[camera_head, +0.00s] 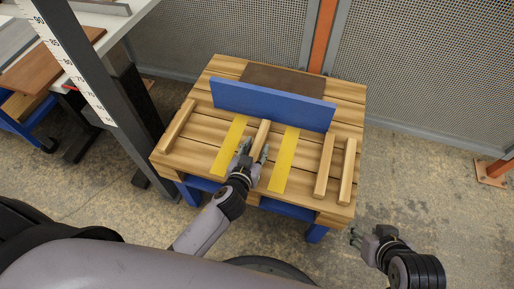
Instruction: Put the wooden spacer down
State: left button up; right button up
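Several wooden spacers lie on the slatted wooden pallet-like table top (204,142). One spacer (262,132) lies between two yellow strips, and its near end is partly hidden by my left gripper (255,148). The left gripper's fingers are spread on either side of this spacer, with a gap showing. Another spacer (178,126) lies at the left edge. Two more spacers (324,166) (347,171) lie side by side at the right. My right gripper (354,238) is off the table's near right corner, empty and apparently open.
A blue panel (272,105) stands across the back of the table top, with a dark brown board (290,79) behind it. The yellow strips (229,146) (284,160) are bare. A dark post with a scale (88,92) stands left, before a white bench (128,22). Mesh fencing (430,70) is behind.

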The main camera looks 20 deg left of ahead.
pick_arm(q)
grip_shut()
jog(key=shift+r, duration=0.15)
dwell(0.4)
jog(key=shift+r, duration=0.25)
notch_tip(320, 180, up, 3)
jog(key=shift+f+p, duration=0.15)
jog(key=shift+p, duration=0.8)
notch_tip(320, 180, up, 3)
jog(key=shift+f+p, duration=0.15)
jog(key=shift+p, duration=0.55)
pick_arm(e)
jog(key=s+d+r+g, duration=0.1)
jog(key=s+d+g, duration=0.15)
jog(key=s, duration=0.25)
pick_arm(q)
notch_tip(320, 180, up, 6)
jog(key=r+p, duration=0.1)
jog(key=p, duration=0.2)
notch_tip(320, 180, up, 7)
jog(key=p, duration=0.2)
send_over(256, 150)
jog(key=shift+a, duration=0.1)
pick_arm(e)
notch_tip(256, 150, down, 18)
jog(key=a+g, duration=0.1)
jog(key=shift+a+h, duration=0.15)
jog(key=shift+h, duration=0.15)
